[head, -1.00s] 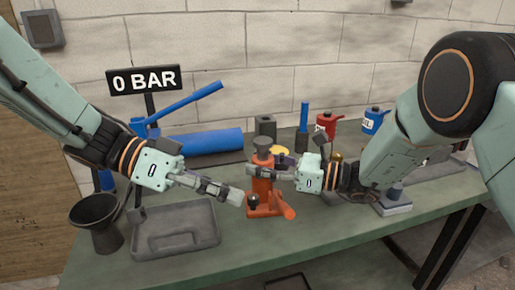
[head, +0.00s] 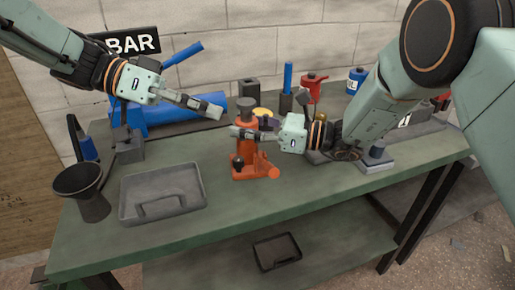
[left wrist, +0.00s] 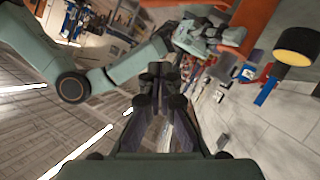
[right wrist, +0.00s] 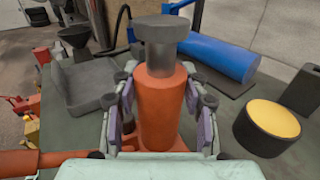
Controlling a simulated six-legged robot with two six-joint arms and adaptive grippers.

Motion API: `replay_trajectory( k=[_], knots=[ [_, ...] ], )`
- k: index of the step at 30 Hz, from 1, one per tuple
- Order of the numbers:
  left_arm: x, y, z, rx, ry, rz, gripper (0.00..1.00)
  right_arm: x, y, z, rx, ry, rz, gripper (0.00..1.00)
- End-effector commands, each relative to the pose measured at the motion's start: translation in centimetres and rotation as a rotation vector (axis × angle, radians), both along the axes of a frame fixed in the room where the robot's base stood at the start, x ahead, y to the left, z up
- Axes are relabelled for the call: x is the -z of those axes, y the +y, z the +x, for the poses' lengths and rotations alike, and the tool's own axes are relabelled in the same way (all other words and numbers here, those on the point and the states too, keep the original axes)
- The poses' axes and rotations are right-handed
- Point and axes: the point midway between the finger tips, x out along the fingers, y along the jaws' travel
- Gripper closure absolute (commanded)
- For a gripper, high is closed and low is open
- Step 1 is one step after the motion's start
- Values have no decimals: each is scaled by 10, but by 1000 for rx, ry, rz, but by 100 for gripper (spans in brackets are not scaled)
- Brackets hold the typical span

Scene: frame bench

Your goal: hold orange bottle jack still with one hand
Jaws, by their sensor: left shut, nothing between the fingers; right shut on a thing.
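The orange bottle jack (head: 245,150) stands upright on the green bench, with a grey screw top, an orange base and a short orange tube at its foot. My right gripper (head: 240,133) comes in from the right and is shut around the jack's upper body. In the right wrist view the orange cylinder (right wrist: 160,108) sits between the two fingers (right wrist: 160,120), with its grey top above them. My left gripper (head: 215,108) is shut and empty, in the air to the upper left of the jack, apart from it. The left wrist view shows its closed fingers (left wrist: 160,95).
A grey tray (head: 185,213) and a dark funnel (head: 82,190) are at the bench's front left. A blue cylinder (head: 200,108) and sign (head: 135,43) are behind. A yellow-topped round tin (right wrist: 270,125), red can (head: 312,88) and blue can (head: 356,80) stand farther back.

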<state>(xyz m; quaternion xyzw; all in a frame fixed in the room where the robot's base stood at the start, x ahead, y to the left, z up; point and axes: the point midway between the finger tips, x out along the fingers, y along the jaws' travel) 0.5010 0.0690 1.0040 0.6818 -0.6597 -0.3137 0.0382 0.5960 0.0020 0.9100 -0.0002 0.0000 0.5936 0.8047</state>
Motion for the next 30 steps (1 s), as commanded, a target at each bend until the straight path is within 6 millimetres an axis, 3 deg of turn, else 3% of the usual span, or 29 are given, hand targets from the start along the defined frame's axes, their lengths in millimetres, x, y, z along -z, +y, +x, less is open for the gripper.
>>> replay_trajectory(
  k=[13, 27, 30],
  knots=[
    [5, -9, -2, -1, 8, 3, 100, 0, 0, 0, 0, 1, 1, 100],
    [37, -86, -8, 0, 7, 4, 100, 0, 0, 0, 0, 1, 1, 100],
    [47, -93, -12, -3, 11, 1, 100, 0, 0, 0, 0, 1, 1, 100]
  ],
)
